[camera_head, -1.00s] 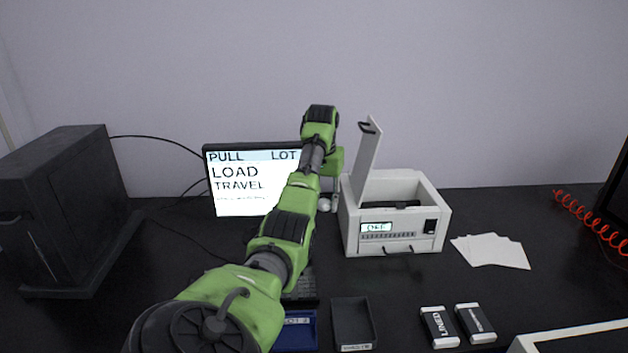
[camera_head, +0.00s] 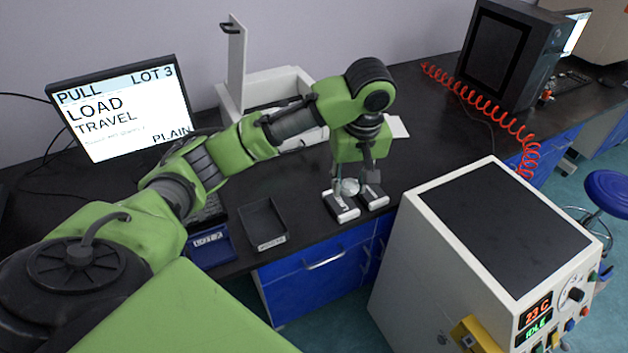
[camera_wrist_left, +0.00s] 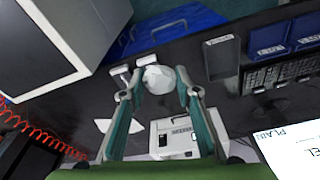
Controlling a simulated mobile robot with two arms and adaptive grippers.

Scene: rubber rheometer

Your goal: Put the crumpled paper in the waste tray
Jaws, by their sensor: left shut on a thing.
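The crumpled paper (camera_head: 350,187) is a small whitish ball. In the left wrist view the crumpled paper (camera_wrist_left: 158,79) sits between the two fingertips (camera_wrist_left: 158,92). The waste tray (camera_head: 264,225) is a dark, open, empty tray with a label on its front, to the left of the gripper in the head view. It also shows in the left wrist view (camera_wrist_left: 222,62). My right gripper is not seen.
A blue LOT tray (camera_head: 212,249) stands left of the waste tray. The open white box (camera_head: 236,100) with its raised lid is behind my arm. A large white machine (camera_head: 440,240) stands at the front right. A monitor (camera_head: 120,110) is at the left.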

